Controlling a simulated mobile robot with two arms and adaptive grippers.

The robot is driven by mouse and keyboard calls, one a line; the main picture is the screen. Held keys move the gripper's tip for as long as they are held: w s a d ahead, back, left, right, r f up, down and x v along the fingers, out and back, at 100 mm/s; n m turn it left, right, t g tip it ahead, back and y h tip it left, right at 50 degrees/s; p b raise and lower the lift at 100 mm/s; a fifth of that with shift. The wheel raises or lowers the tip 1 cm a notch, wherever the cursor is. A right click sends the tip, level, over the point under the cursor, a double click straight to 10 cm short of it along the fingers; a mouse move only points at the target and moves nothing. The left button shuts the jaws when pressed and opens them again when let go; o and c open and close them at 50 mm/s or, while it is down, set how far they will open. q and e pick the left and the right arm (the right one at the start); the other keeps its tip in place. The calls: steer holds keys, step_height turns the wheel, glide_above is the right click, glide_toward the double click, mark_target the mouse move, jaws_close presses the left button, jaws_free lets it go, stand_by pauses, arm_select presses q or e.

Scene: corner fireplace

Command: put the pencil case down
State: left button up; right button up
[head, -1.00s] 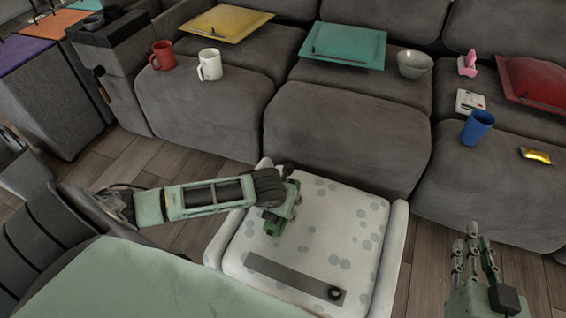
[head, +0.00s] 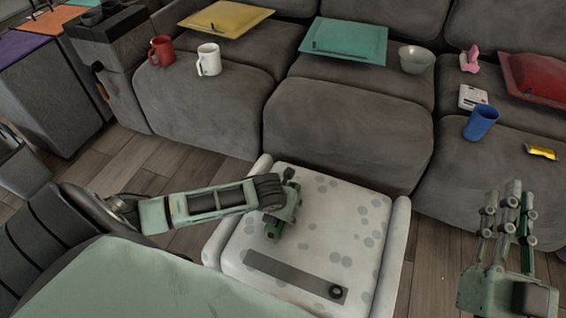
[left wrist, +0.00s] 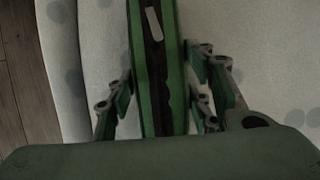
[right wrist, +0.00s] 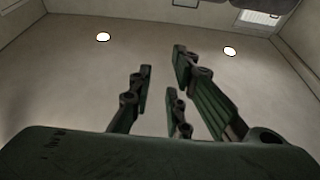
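The pencil case is long and green with a black zip strip and a pale pull; it fills the middle of the left wrist view (left wrist: 155,75). My left gripper (head: 283,207) is over the white spotted seat (head: 330,215), and its fingers (left wrist: 157,85) lie close along both sides of the case, shut on it. In the head view only a small green part of the case (head: 273,229) shows below the gripper, low over the seat; I cannot tell whether it touches. My right gripper (head: 508,200) is raised, open and empty, fingers apart in the right wrist view (right wrist: 162,72).
A dark grey strip (head: 285,275) with a small black ring (head: 336,292) lies on the front of the seat. The seat's right side is clear.

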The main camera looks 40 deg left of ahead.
arm_select(q)
steer(key=o, duration=0.4)
